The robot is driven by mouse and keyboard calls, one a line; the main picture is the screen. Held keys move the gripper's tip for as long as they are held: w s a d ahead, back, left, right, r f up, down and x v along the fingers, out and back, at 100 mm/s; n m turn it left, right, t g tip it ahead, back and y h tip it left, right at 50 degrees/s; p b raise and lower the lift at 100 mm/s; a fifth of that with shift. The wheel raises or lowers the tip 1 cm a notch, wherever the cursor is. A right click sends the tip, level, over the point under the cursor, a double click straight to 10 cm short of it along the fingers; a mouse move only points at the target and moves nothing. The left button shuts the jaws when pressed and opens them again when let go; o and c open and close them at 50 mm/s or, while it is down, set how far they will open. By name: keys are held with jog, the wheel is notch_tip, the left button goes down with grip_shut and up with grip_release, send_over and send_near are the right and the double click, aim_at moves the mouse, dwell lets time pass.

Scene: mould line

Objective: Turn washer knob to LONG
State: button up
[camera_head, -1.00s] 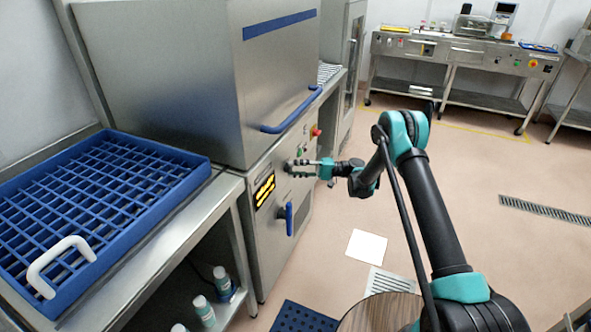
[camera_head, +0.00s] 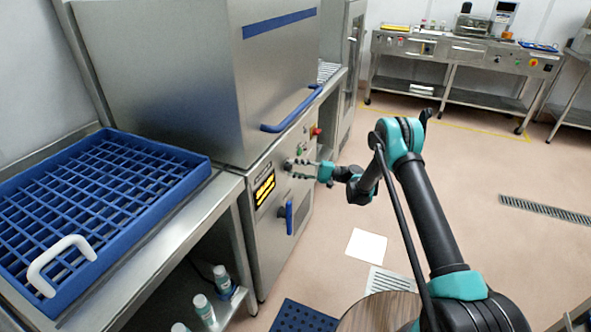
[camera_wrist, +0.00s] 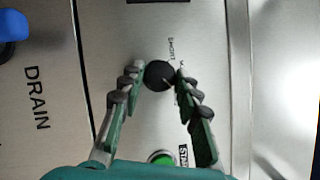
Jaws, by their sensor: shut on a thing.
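The washer knob (camera_wrist: 159,75) is small, round and black, on the steel front panel in the wrist view. My gripper (camera_wrist: 159,73) has one finger on each side of it and is shut on it. A pale mark shows on the knob's lower right edge, but its exact setting is unclear. A small label above the knob seems to read SHORT; other lettering beside it is partly hidden by the right finger. In the head view my gripper (camera_head: 290,165) is at the washer's panel (camera_head: 262,225), and the knob is hidden by the fingers.
A green START button (camera_wrist: 162,158) sits below the knob, partly covered by my gripper. A blue drain handle (camera_head: 287,217), a lit display (camera_head: 264,188) and a red button (camera_head: 315,131) are nearby. The blue hood handle (camera_head: 292,112) juts out above. A blue rack (camera_head: 184,150) stands left.

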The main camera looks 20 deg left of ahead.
jog(key=o, duration=1.1)
jog(key=v, duration=1.2)
jog(key=shift+f, duration=0.1)
jog(key=shift+d, duration=0.1)
jog(key=d+r+m+t+h, duration=0.2)
jog(key=d+r+t+h, duration=0.15)
jog(key=r, duration=0.45)
jog(key=s+d+r+t+h, duration=0.45)
jog(key=s+d, duration=0.25)
jog(key=d, duration=0.3)
jog(key=s+d+t+h, duration=0.1)
jog(key=s+d+h, duration=0.2)
jog(key=s+d, duration=0.5)
jog(key=s+d+f+t+h, duration=0.1)
jog(key=s+d+h, duration=0.3)
jog(key=s+d, duration=0.5)
jog(key=s+d+f+t+h, duration=0.1)
jog(key=s+d+h, duration=0.2)
jog(key=s+d, duration=0.6)
jog(key=shift+s+d+f+n+h, duration=0.1)
jog(key=shift+s+d+n+h, duration=0.1)
jog(key=shift+n+h, duration=0.1)
